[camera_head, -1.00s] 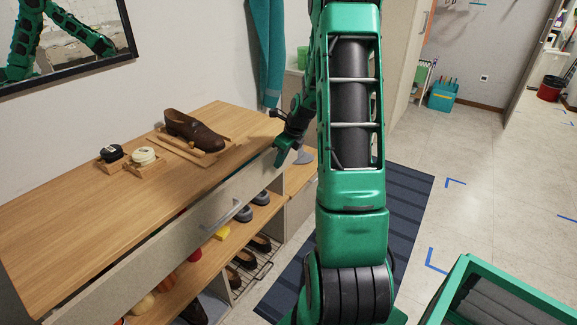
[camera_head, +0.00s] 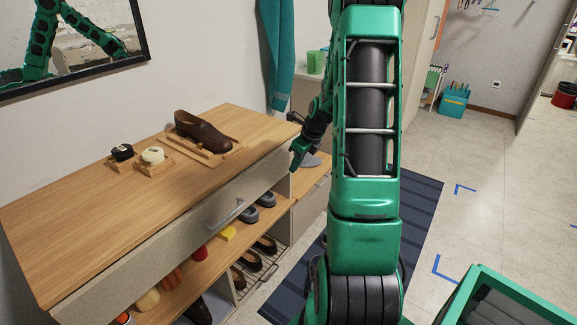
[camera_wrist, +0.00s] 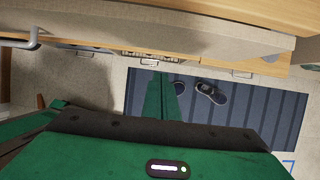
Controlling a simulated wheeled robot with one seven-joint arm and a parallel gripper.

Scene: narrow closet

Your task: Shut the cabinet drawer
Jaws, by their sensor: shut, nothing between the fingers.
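The handle also shows at the left of the wrist view (camera_wrist: 22,40). My gripper (camera_head: 297,160) is shut and empty at the far right end of the drawer front. I cannot tell whether it touches the front. Its green fingers (camera_wrist: 161,97) point over the striped mat in the wrist view.
A brown shoe (camera_head: 202,133) on a wooden stand and two small round tins (camera_head: 153,155) sit on the top. Open shelves below hold shoes and bottles. A dark striped mat (camera_head: 420,215) lies on the floor. A green-framed bin (camera_head: 490,300) stands at lower right.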

